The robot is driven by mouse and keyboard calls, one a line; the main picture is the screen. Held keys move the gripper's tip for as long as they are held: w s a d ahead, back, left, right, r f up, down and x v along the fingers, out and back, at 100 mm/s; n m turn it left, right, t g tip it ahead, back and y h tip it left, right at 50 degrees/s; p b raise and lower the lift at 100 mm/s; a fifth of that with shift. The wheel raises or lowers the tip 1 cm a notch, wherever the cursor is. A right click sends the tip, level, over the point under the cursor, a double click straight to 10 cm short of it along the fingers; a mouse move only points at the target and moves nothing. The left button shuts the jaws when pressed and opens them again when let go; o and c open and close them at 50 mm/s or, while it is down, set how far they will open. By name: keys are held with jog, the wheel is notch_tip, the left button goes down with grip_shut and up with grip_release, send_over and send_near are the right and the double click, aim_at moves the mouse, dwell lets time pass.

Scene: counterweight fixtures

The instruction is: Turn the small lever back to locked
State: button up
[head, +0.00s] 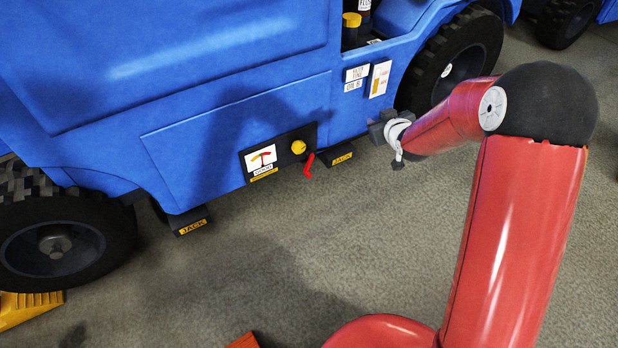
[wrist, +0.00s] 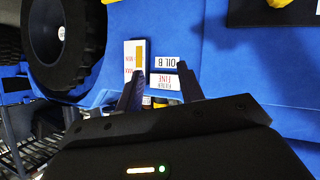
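The small red lever (head: 308,165) is at the lower right end of a black panel (head: 312,136) on the blue vehicle's side. It hangs down, tilted a little, just below a yellow knob (head: 298,147). I cannot read its marked position. My gripper (head: 378,131) is right of the lever and somewhat higher in the head view, apart from it. In the wrist view my gripper (wrist: 160,72) has its two fingers spread with nothing between them, in front of the white labels. The lever does not show in the wrist view; only part of a dark panel (wrist: 300,12) does.
Black jack feet (head: 342,154) with yellow labels stick out below the vehicle's side. White labels (head: 357,73) and a tyre (head: 455,65) are near my gripper. The grey floor (head: 300,260) in front is mostly clear.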

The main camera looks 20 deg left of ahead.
jog(key=a+f+n+y+b, duration=0.1)
jog(key=a+f+y, duration=0.1)
jog(key=a+f, duration=0.45)
jog(key=a+f+n+y+b, duration=0.1)
jog(key=a+f+y, duration=0.15)
jog(key=f, duration=0.75)
jog(key=y+b, duration=0.2)
jog(key=y, duration=0.1)
send_near(310, 176)
jog(key=x, duration=0.3)
jog(key=shift+t, duration=0.3)
jog(key=x, duration=0.4)
jog(key=b+x, duration=0.1)
jog(key=x, duration=0.3)
jog(key=shift+s+a+f, duration=0.1)
jog(key=shift+f, duration=0.1)
